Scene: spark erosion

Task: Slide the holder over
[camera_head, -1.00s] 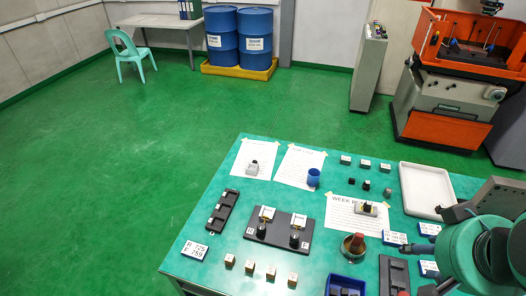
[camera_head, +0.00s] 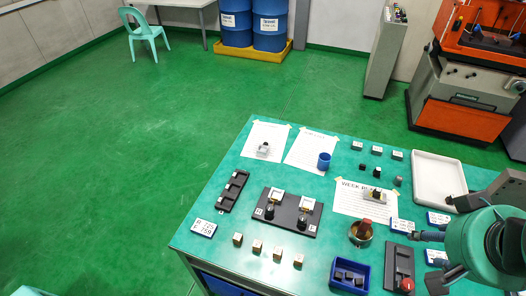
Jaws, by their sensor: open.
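Which item is the holder is unclear. A black base plate (camera_head: 287,213) carries two upright fixtures with pale tops, side by side. My gripper (camera_head: 425,260) is at the right side of the table, open, seen partly behind my green wrist. It is right of the base plate and apart from it. I see nothing held, though its far side is hidden.
A round pot (camera_head: 362,232), blue bin (camera_head: 348,276) and dark rail with a red knob (camera_head: 400,266) stand right.

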